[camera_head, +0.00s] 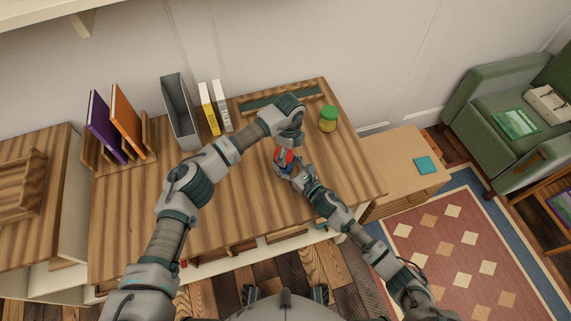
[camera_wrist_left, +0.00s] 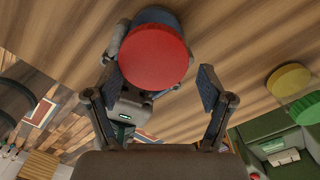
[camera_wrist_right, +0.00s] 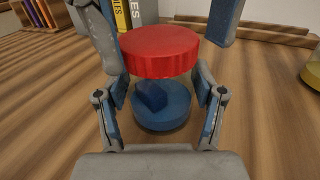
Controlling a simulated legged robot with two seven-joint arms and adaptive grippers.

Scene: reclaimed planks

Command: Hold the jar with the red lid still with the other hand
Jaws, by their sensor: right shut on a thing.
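The jar with the red lid (camera_head: 281,155) stands on the wooden desk; its lid (camera_wrist_right: 160,48) sits above a see-through body with a blue lower part (camera_wrist_right: 160,108). My right gripper (camera_wrist_right: 160,98) is shut on the jar's body from the side, below the lid. My left gripper (camera_wrist_left: 155,80) is open and points down above the lid, which shows between and beyond its fingers in the left wrist view. In the head view the left hand partly hides the jar.
A green-and-yellow jar (camera_head: 328,119) stands to the right at the back of the desk (camera_head: 235,185). A grey file holder (camera_head: 181,112), yellow and white books (camera_head: 209,108) and a rack with purple and orange books (camera_head: 126,122) stand along the back. The desk's middle left is clear.

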